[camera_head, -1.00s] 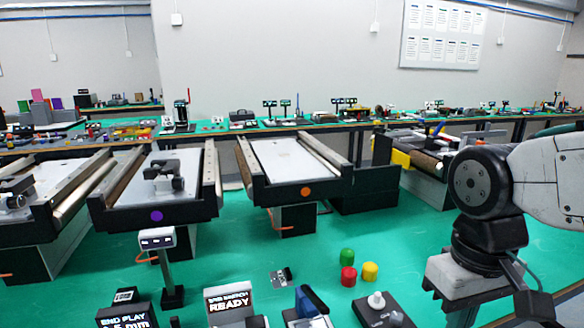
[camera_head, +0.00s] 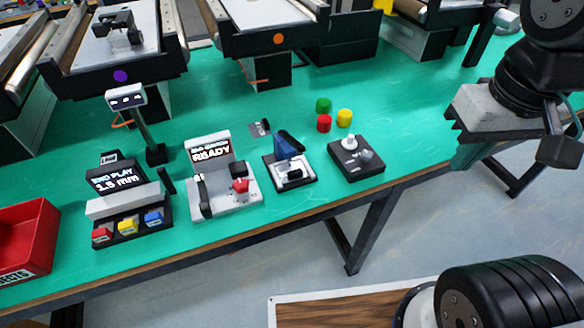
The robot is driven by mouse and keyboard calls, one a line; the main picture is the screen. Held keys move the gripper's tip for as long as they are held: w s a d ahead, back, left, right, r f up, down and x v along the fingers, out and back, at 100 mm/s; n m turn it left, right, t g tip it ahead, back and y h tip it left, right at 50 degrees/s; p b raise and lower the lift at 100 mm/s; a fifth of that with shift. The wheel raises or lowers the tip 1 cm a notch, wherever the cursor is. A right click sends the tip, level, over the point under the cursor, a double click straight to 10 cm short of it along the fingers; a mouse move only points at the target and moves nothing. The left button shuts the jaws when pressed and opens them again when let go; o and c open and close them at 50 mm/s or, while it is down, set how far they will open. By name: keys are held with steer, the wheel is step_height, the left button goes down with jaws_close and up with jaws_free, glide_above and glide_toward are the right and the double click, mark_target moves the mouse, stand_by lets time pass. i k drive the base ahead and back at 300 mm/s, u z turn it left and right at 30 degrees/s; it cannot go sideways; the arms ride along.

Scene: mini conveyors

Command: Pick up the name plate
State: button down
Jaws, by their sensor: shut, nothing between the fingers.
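A small flat grey plate with a dark part (camera_head: 260,127), which looks like the name plate, lies on the green bench top in the middle of the view. It lies behind the blue-handled device and left of the coloured cylinders. Its lettering is too small to read. My gripper (camera_head: 470,155) hangs at the right, near the bench's front edge, well apart from the plate. It is shut and holds nothing; its fingertips are hard to make out.
A READY display unit (camera_head: 222,190), a blue-handled device (camera_head: 290,170) and a black knob box (camera_head: 356,158) stand in front of the plate. Red, green and yellow cylinders (camera_head: 344,117) stand to its right. A post display (camera_head: 127,98) and conveyors (camera_head: 118,75) lie left and behind.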

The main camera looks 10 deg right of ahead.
mark_target(287, 173)
steer(key=z, duration=1.6)
steer(key=k, duration=0.9)
steer(key=u, duration=0.5)
